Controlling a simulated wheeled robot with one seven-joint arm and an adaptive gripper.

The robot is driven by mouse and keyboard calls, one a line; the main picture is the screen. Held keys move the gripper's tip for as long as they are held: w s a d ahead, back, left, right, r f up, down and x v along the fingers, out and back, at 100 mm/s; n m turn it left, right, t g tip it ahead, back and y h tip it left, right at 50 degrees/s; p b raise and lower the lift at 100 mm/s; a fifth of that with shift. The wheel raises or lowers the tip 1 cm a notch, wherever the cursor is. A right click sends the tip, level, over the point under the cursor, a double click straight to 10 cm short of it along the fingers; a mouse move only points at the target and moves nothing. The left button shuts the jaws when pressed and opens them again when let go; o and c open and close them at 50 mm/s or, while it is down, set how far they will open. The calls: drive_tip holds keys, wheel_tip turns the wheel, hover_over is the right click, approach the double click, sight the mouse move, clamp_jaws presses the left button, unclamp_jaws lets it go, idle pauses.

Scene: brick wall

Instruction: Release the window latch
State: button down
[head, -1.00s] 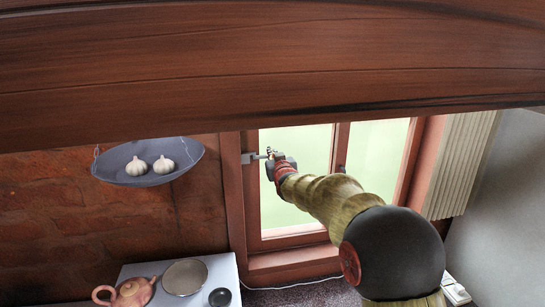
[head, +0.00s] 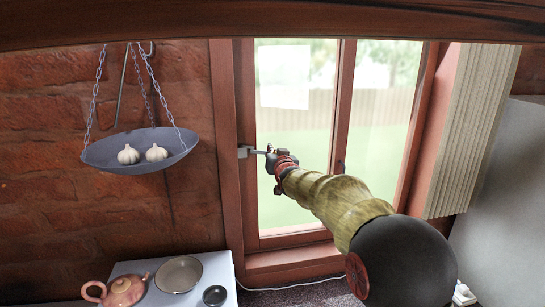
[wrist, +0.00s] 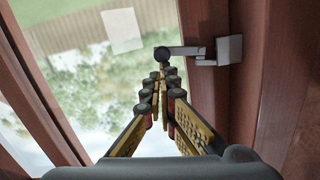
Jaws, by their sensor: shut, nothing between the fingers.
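The window latch (head: 246,152) is a grey metal fitting on the left side of the red-brown window frame. Its arm points right, across the edge of the glass.
A hanging pan (head: 140,160) with two garlic bulbs (head: 142,154) is left of the window. A ribbed panel (head: 470,130) stands right of the window.

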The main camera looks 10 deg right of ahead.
wheel_tip(320, 180, down, 5)
drive_tip(key=m+b, duration=0.4)
drive_tip(key=m, duration=0.2)
drive_tip(key=shift+a+r+y, duration=0.1)
drive_tip(key=shift+r+y, duration=0.05)
drive_tip(key=shift+y, duration=0.15)
drive_tip(key=shift+b, duration=0.3)
idle(0.3)
